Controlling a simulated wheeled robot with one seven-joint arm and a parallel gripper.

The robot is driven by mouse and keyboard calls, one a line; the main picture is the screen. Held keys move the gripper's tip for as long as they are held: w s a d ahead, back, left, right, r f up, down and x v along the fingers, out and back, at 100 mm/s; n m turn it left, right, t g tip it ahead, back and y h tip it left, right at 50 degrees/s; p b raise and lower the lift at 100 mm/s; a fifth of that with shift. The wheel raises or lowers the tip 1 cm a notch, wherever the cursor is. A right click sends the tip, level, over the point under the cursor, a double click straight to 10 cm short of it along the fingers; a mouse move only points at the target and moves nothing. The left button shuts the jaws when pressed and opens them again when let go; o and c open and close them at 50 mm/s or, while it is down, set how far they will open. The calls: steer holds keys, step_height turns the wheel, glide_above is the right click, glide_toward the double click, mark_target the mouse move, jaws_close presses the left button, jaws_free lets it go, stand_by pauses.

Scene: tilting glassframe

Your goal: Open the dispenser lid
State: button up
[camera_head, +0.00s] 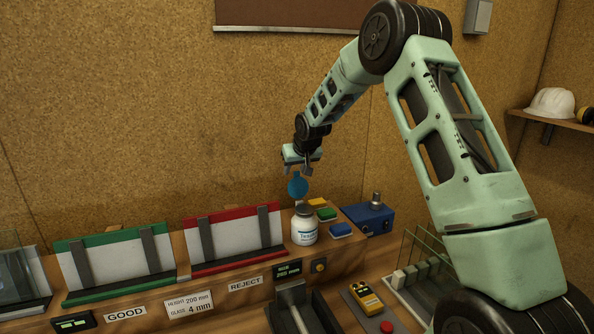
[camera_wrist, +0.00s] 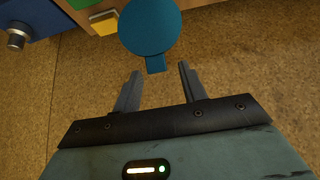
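The dispenser is a white labelled jar (camera_head: 304,230) standing upright on the bench beside the red-framed rack. Its lid is a round blue disc (camera_head: 297,185) with a small tab, standing raised above the jar's neck, with the tab up. In the wrist view the blue lid (camera_wrist: 150,28) faces me and hides the jar. My gripper (camera_head: 304,170) is just above the lid, pointing down. In the wrist view my gripper (camera_wrist: 159,71) is open, with the tab near its fingertips and visible gaps on both sides. Whether a finger touches the lid cannot be told.
Yellow, green and blue blocks (camera_head: 326,214) lie right behind the jar, with a blue box (camera_head: 368,218) further right. Green (camera_head: 115,262) and red (camera_head: 235,238) racks stand left. A yellow meter (camera_head: 367,298) lies at front. The cork wall (camera_head: 150,120) is close behind.

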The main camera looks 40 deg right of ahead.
steer(key=shift+s+f, duration=0.1)
steer(key=shift+s, duration=0.05)
steer(key=shift+s+r+b, duration=0.3)
steer(key=shift+r, duration=0.05)
steer(key=b+v, duration=0.5)
steer(key=v, duration=1.1)
steer(key=shift+a+r, duration=0.15)
steer(key=shift+r, duration=0.15)
